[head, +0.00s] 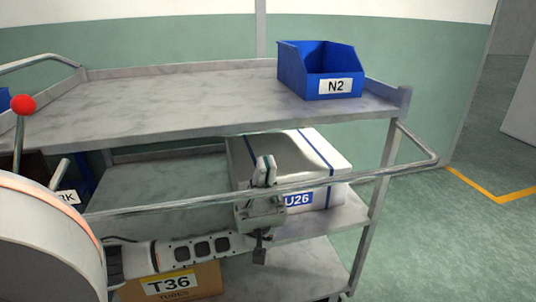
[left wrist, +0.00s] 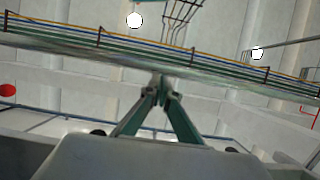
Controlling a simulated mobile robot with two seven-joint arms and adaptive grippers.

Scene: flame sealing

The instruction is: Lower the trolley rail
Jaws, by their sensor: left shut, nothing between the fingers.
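The trolley rail (head: 345,182) is a grey tube across the front of the trolley, between the top shelf (head: 180,105) and the middle shelf. At its right end it bends back to the corner post. My left gripper (head: 265,162) is shut and empty, its fingers pointing up, in line with the rail in the head view. In the left wrist view the shut fingertips (left wrist: 160,85) lie just under a grey bar (left wrist: 215,75), probably the rail. Whether they touch is unclear. A red-knobbed lever (head: 23,104) stands at left. My right gripper is not in view.
A blue bin N2 (head: 299,74) is on the top shelf. A white box U26 (head: 312,151) sits on the middle shelf behind the rail. A cardboard box T36 (head: 208,279) is on the bottom shelf behind my arm. The floor (head: 450,240) right of the trolley is clear.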

